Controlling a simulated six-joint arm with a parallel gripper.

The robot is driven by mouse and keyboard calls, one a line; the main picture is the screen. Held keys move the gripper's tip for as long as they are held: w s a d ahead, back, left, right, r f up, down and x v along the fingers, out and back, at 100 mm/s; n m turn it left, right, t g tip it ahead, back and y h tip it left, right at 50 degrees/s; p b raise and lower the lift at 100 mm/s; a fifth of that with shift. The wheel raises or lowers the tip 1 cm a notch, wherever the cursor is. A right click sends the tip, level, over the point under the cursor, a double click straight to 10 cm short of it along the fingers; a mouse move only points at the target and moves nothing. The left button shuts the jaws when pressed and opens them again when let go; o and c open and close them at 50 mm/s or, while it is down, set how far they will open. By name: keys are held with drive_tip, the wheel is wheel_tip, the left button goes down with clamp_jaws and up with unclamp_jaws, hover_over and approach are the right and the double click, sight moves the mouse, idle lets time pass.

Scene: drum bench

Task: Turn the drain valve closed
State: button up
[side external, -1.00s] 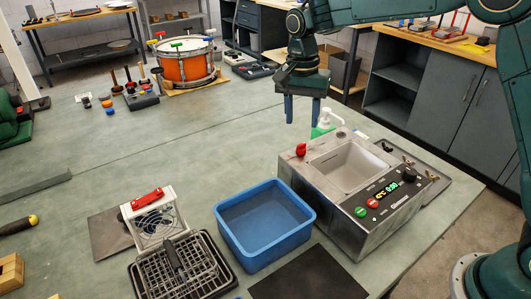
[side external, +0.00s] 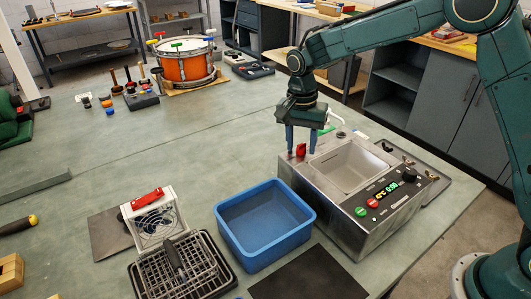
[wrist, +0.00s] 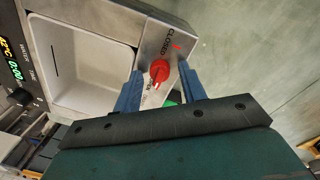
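The drain valve is a small red knob (side external: 301,150) on the back left corner of the steel ultrasonic-type tank (side external: 340,200). It shows in the wrist view as a red handle (wrist: 159,72) beside the white basin, with "CLOSED" lettering above it and other lettering, partly hidden, below. My gripper (side external: 301,151) is just above the tank corner, with its blue fingers pointing down. In the wrist view the fingers of my gripper (wrist: 160,74) are apart, one on each side of the red handle. A gap shows on both sides, so contact is not visible.
A blue tub (side external: 265,222) stands left of the tank. A wire basket (side external: 180,268) and a fan unit (side external: 155,217) stand further left. A green-and-white bottle (side external: 326,127) is close behind my gripper, mostly hidden. An orange drum (side external: 186,67) stands at the back.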

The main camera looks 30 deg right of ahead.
clamp_jaws()
drive_tip(key=shift+n, duration=0.4)
drive_tip(key=n, duration=0.7)
drive_tip(key=shift+a+r+n, duration=0.1)
drive_tip(key=shift+n, duration=0.3)
drive_tip(key=n, duration=0.4)
drive_tip(key=shift+s+n+t, duration=0.1)
drive_tip(key=shift+n+t, duration=0.2)
drive_tip(key=n, duration=0.4)
drive_tip(key=shift+n, duration=0.3)
